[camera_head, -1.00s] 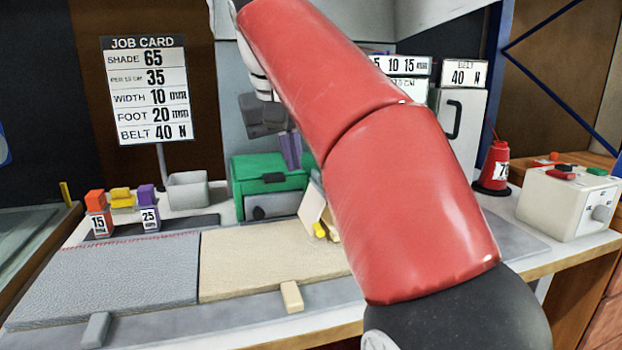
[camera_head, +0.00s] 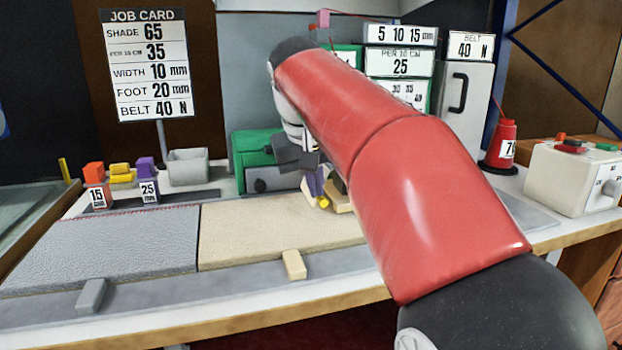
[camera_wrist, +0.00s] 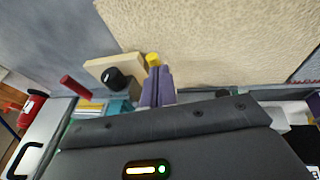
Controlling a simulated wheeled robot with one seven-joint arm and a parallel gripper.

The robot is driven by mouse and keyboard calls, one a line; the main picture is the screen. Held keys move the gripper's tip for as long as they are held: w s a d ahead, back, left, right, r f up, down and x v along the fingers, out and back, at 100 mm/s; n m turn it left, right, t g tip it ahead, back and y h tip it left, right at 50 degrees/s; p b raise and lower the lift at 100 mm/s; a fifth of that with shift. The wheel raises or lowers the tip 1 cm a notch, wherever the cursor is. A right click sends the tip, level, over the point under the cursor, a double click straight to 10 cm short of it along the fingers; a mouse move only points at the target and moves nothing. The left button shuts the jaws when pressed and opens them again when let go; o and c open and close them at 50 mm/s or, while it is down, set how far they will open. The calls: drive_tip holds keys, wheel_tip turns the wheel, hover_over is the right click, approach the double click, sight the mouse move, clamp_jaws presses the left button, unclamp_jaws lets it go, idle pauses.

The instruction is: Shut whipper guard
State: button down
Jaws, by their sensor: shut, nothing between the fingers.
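The green machine (camera_head: 255,150) with a dark grey front box (camera_head: 275,180) stands behind the beige rug (camera_head: 270,235). At its right end is a yellow tip (camera_head: 323,202), also in the wrist view (camera_wrist: 152,59). A pale block (camera_head: 340,200) sits beside it; in the wrist view a pale board (camera_wrist: 102,68) carries a black knob (camera_wrist: 118,78). My gripper (camera_head: 314,186) has its purple fingers pointing down, right at the yellow tip; the fingers (camera_wrist: 157,82) are together and hold nothing. Whether they touch it I cannot tell. The pale panel of the guard is mostly hidden behind my gripper and arm.
A grey rug (camera_head: 110,250) lies left of the beige one. A grey bin (camera_head: 188,168) and several coloured blocks stand at the back left. Label panels (camera_head: 400,63) rise behind my arm.

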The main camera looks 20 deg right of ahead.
drive_tip(key=h, duration=0.1)
drive_tip(key=f+h, duration=0.1)
drive_tip(key=h, duration=0.1)
drive_tip(key=shift+d+n, duration=0.2)
drive_tip(key=shift+n, duration=0.1)
drive_tip(key=shift+d+f, duration=0.2)
drive_tip(key=shift+r, duration=0.15)
